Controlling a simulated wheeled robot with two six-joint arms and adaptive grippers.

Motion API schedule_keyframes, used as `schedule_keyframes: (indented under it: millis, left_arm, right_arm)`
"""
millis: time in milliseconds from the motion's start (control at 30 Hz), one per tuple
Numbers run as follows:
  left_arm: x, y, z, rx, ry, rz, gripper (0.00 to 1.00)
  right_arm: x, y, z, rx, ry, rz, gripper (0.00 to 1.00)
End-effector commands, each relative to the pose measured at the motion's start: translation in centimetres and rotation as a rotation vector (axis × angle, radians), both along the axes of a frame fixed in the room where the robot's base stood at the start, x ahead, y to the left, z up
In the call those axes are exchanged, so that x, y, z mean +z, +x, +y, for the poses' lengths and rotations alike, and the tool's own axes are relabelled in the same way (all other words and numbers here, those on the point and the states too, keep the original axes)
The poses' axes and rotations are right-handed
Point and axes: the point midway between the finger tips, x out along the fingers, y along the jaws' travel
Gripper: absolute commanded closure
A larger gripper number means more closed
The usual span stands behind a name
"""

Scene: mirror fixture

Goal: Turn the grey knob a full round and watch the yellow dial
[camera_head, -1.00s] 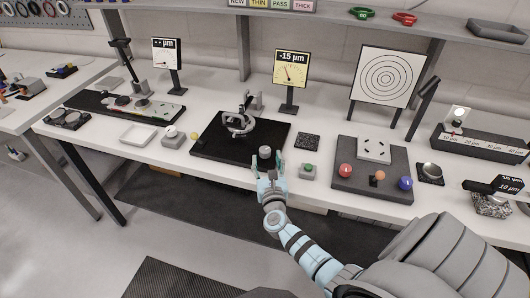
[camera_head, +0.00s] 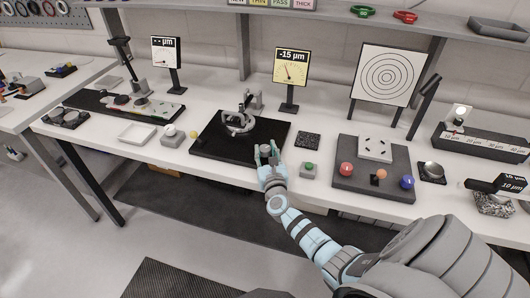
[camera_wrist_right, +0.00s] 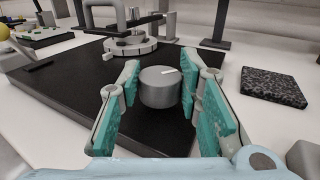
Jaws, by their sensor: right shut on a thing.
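The grey knob (camera_wrist_right: 160,88) is a short cylinder with a white mark on its top. It stands at the near right of a black plate (camera_wrist_right: 70,95), which also shows in the head view (camera_head: 215,150). My right gripper (camera_head: 267,154) is at the plate's front edge. Its teal-padded fingers (camera_wrist_right: 163,95) are on either side of the knob, shut on it. The yellow dial (camera_head: 290,67) stands upright behind the plate and reads -15 µm. My left gripper is not in view.
A ring-shaped fixture (camera_head: 238,124) stands on the plate behind the knob. A green-button box (camera_head: 309,170) and a dark speckled block (camera_head: 308,141) are to the right. A white tray (camera_head: 137,133) is to the left.

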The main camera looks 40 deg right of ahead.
Motion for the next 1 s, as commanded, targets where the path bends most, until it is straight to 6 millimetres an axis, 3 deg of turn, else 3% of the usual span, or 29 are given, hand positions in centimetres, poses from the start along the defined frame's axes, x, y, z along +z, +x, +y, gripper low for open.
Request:
schedule_keyframes:
  millis: [33,100,333,367,467,833,1000]
  left_arm:
    - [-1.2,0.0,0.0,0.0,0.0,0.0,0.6]
    - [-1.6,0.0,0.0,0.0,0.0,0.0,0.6]
    - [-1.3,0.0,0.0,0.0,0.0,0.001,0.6]
    - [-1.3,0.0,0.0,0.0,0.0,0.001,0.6]
    - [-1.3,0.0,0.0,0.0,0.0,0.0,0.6]
    - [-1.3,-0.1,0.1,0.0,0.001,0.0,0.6]
    - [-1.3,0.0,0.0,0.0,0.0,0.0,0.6]
  right_arm:
    - [-0.5,-0.1,-0.2,0.041,-0.006,-0.003,0.96]
    - [-0.4,-0.1,-0.2,0.085,-0.006,-0.004,0.96]
    - [-0.1,-0.1,-0.1,0.092,-0.002,-0.001,0.96]
    - [-0.1,-0.1,-0.1,0.092,-0.002,-0.001,0.65]
    - [-0.1,-0.1,-0.1,0.092,-0.002,-0.001,0.49]
    - [-0.1,-0.5,0.1,0.093,0.0,-0.003,0.47]
    - [-0.2,-3.7,1.5,0.094,-0.001,-0.001,0.47]
